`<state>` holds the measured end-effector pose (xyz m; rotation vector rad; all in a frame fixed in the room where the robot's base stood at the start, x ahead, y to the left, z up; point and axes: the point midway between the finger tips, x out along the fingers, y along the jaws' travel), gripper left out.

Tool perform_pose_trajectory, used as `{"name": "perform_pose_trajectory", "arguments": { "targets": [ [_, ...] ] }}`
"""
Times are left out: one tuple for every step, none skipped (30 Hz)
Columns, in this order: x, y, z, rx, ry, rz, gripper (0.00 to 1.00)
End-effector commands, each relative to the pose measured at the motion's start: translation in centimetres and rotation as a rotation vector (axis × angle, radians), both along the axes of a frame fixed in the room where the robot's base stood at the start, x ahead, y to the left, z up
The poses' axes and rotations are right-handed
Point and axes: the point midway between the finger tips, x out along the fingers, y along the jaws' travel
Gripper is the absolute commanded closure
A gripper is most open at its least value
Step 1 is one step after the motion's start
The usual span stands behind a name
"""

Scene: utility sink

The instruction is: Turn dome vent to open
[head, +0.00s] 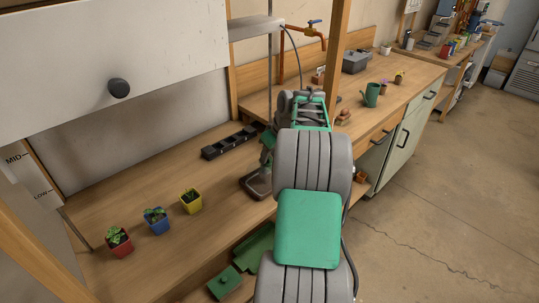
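I cannot make out a dome or its vent for certain in the head view. My arm reaches up from the bottom over the front of the wooden bench (120,200). My gripper (267,150) seems to be at the far end of the arm, above a dark brown tray (258,196). The arm's grey links hide much of it, so its fingers and anything between them are unclear.
Red (119,243), blue (157,225) and yellow (191,206) plant pots stand at left. A black cell tray (229,143) lies behind. A wooden post (336,50), a watering can (371,95) and a grey box (356,61) are beyond. A white cabinet (60,70) overhangs the left.

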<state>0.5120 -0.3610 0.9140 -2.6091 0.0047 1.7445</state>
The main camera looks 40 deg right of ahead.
Motion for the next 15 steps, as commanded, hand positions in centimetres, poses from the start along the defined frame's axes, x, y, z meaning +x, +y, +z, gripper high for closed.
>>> {"name": "perform_pose_trajectory", "arguments": {
  "targets": [
    [0.06, -0.01, -0.06, -0.001, -0.001, 0.000, 0.64],
    [0.08, -0.02, -0.08, -0.001, -0.001, 0.000, 0.64],
    [0.07, -0.02, -0.07, -0.001, -0.001, 0.000, 0.64],
    [0.06, -0.02, -0.06, -0.001, -0.001, 0.000, 0.64],
    [0.06, -0.02, -0.06, -0.001, -0.001, 0.000, 0.64],
    [0.06, -0.01, -0.06, -0.001, -0.001, 0.000, 0.64],
    [0.05, -0.01, -0.05, -0.001, -0.001, 0.000, 0.65],
    [0.05, -0.01, -0.05, -0.001, -0.001, 0.000, 0.68],
    [0.05, -0.01, -0.04, -0.001, -0.001, 0.000, 0.71],
    [0.05, -0.01, -0.04, -0.001, -0.001, 0.000, 0.73],
    [0.05, -0.01, -0.04, -0.001, -0.001, 0.000, 0.76],
    [0.05, 0.00, -0.03, -0.001, 0.000, 0.000, 0.79],
    [0.05, 0.00, -0.03, -0.001, 0.000, 0.000, 0.82],
    [0.05, 0.00, -0.03, -0.001, 0.000, 0.000, 0.84],
    [0.05, 0.00, -0.03, -0.001, 0.000, 0.000, 0.87]
  ]
}}
